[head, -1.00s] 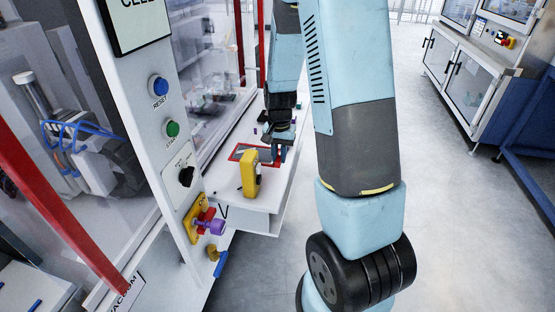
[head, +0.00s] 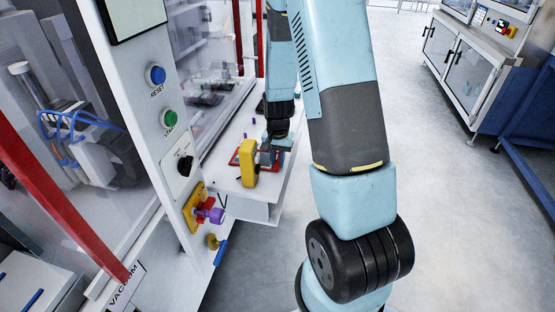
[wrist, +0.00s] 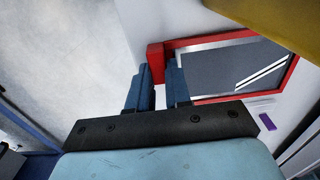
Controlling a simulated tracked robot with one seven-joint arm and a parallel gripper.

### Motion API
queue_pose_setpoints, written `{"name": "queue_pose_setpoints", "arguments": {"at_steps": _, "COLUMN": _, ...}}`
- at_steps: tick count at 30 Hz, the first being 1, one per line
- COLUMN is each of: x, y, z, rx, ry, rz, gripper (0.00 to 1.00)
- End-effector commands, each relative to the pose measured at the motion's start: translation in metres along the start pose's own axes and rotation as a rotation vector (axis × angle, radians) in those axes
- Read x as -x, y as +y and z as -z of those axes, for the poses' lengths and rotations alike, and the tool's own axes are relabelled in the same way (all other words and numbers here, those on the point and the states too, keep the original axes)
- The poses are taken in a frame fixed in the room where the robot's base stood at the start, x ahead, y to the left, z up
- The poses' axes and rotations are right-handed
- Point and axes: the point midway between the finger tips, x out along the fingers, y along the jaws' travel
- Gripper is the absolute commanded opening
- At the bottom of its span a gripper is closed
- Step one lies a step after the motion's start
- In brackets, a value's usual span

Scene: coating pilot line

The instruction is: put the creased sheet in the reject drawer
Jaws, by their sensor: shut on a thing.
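My gripper (wrist: 158,78) points down at a red-framed piece on the white bench. In the wrist view its two blue fingers stand on either side of a red block (wrist: 155,54) at the near corner of the red frame (wrist: 215,40), and it is shut on that block. Inside the frame is a dark grey panel (wrist: 225,66) with bright diagonal lines. I cannot tell whether this is the creased sheet or the drawer's inside. In the head view the red frame (head: 238,158) lies beside my gripper (head: 271,149), partly hidden behind a yellow device. No clearly creased sheet shows.
The yellow device (head: 248,165) stands upright close to the red frame. The white bench (head: 250,203) ends just right of my gripper. The cell's button panel (head: 168,120) with a purple knob (head: 214,215) is at left. A small purple piece (wrist: 267,122) lies on the bench.

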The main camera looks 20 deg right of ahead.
Motion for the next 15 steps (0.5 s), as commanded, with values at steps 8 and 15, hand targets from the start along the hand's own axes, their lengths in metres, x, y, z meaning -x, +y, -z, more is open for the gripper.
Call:
{"name": "queue_pose_setpoints", "arguments": {"at_steps": 8, "x": -0.0011, "y": -0.0001, "z": -0.0001, "rx": 0.0, "ry": 0.0, "rz": 0.0, "gripper": 0.4}}
{"name": "queue_pose_setpoints", "arguments": {"at_steps": 15, "x": -0.001, "y": -0.0001, "z": -0.0002, "rx": 0.0, "ry": 0.0, "rz": 0.0, "gripper": 0.44}}
